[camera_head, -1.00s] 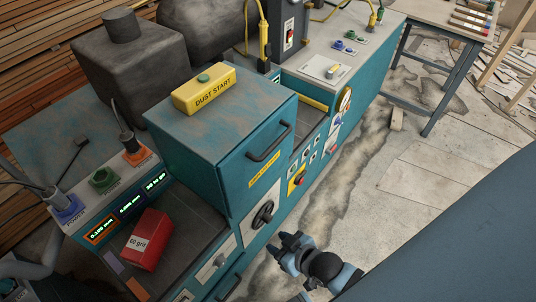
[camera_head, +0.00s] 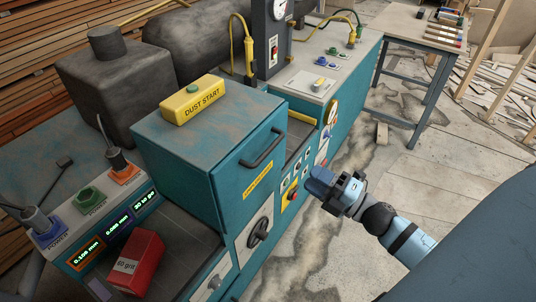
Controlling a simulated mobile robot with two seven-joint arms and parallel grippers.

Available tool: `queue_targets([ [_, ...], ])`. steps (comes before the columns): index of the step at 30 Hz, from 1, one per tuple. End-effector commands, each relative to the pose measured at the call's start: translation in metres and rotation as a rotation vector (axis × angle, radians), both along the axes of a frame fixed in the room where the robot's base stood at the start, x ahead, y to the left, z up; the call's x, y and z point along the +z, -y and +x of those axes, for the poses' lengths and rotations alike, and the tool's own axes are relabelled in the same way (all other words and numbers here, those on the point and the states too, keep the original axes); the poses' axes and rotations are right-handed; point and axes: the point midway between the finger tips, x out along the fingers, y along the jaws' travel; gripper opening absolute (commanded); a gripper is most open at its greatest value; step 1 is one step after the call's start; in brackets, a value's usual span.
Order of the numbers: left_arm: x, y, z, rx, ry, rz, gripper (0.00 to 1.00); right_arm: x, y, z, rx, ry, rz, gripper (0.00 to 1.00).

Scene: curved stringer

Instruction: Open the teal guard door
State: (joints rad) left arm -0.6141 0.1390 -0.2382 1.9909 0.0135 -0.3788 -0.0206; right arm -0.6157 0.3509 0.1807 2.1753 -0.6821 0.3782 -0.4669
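The teal guard door (camera_head: 250,181) is the front of a teal box-shaped hood on the machine, with a black bar handle (camera_head: 263,149) near its top and a yellow label below. The door looks closed. My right gripper (camera_head: 322,186) is to the right of the door and handle, in front of the machine's control panel, and apart from the handle. It looks empty, but its finger gap does not show clearly. My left gripper is not in view.
A yellow DUST START box (camera_head: 193,99) sits on the hood. A red 60 grit block (camera_head: 138,262) lies on the bed at left. A black handwheel (camera_head: 259,231) sticks out below the door. Bare floor (camera_head: 300,265) lies in front; a workbench (camera_head: 415,32) stands behind.

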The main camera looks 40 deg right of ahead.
Motion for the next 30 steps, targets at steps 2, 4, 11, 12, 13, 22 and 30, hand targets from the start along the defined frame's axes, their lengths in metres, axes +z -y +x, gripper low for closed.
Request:
queue_targets([
  [2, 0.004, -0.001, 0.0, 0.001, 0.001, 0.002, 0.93, 0.004, -0.003, 0.006, 0.003, 0.004, -0.005, 0.39],
  [4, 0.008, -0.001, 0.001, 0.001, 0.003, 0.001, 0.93, 0.007, -0.006, 0.015, 0.003, 0.005, -0.003, 0.39],
  [11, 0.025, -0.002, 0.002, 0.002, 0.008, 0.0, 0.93, 0.017, -0.024, 0.059, 0.002, 0.004, 0.0, 0.39],
  [12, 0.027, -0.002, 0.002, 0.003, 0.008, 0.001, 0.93, 0.019, -0.028, 0.067, 0.002, 0.004, 0.001, 0.39],
  [13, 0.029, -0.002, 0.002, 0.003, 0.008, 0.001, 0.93, 0.02, -0.03, 0.073, 0.002, 0.003, 0.002, 0.39],
  [22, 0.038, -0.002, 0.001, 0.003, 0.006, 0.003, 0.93, 0.026, -0.048, 0.115, 0.0, 0.0, 0.002, 0.39],
  [30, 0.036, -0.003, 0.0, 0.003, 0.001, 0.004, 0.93, 0.026, -0.051, 0.123, 0.0, -0.001, 0.003, 0.39],
])
